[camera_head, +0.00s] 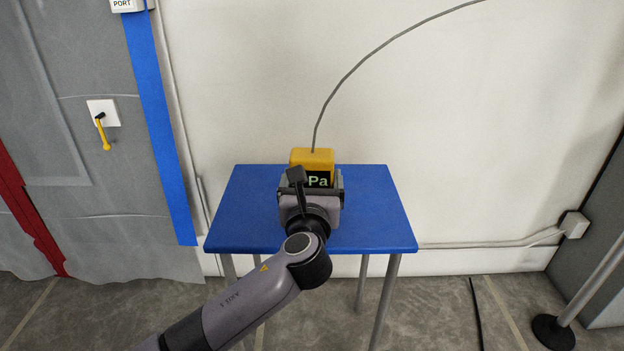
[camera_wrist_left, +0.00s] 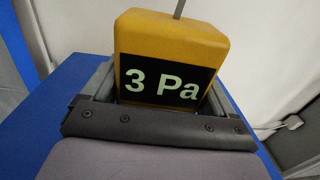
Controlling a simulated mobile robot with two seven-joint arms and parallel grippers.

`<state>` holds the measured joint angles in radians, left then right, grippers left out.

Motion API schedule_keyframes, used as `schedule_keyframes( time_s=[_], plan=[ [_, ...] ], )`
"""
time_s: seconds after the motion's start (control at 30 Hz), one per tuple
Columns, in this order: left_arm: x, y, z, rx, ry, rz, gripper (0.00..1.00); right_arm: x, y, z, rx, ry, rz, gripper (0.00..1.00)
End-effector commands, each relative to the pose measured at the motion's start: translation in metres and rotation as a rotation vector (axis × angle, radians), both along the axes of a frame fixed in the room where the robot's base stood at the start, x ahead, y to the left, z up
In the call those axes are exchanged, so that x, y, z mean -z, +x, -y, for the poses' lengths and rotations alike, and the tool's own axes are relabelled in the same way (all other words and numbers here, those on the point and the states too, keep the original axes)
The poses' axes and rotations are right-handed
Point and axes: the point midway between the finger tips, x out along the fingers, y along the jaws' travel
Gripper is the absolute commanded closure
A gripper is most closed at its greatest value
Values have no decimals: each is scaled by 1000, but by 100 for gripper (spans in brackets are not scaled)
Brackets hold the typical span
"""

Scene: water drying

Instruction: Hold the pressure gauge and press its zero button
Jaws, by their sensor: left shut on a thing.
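The pressure gauge (camera_head: 312,156) is a yellow box with a black display, standing on the blue table. A grey tube or cable rises from its top. In the left wrist view the gauge (camera_wrist_left: 172,38) shows "3 Pa" in pale characters. My left gripper (camera_head: 312,186) comes from the front and is shut on the gauge, one finger on each side; in the left wrist view the gripper (camera_wrist_left: 160,92) has its fingers at both sides of the display. The gauge's lower part is hidden behind the gripper. I see no zero button. My right gripper is not in view.
The blue table (camera_head: 378,225) has bare room left and right of the gauge. A white wall stands close behind it. A grey plastic sheet with blue tape (camera_head: 165,130) hangs at left, with a yellow-handled valve (camera_head: 105,135). A post with a black base (camera_head: 553,332) stands at right.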

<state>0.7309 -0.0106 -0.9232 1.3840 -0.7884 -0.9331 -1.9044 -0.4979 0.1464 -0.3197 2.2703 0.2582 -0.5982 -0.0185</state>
Motion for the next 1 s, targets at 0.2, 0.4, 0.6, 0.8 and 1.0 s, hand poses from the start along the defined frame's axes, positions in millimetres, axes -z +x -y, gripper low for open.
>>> schedule_keyframes(
  time_s=[0.2, 0.4, 0.6, 0.8, 1.0],
  plan=[
    [0, 0, 0, 0, 0, 1, 49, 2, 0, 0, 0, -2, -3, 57],
    [1, 0, 0, 0, 1, -1, 49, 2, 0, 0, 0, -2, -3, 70],
    [1, 0, 0, -1, 1, -1, 49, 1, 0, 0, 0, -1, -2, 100],
    [1, 0, 0, -1, 0, 0, 49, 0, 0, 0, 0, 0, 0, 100],
    [1, 0, 0, -1, 0, 0, 49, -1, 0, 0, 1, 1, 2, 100]
  ],
)
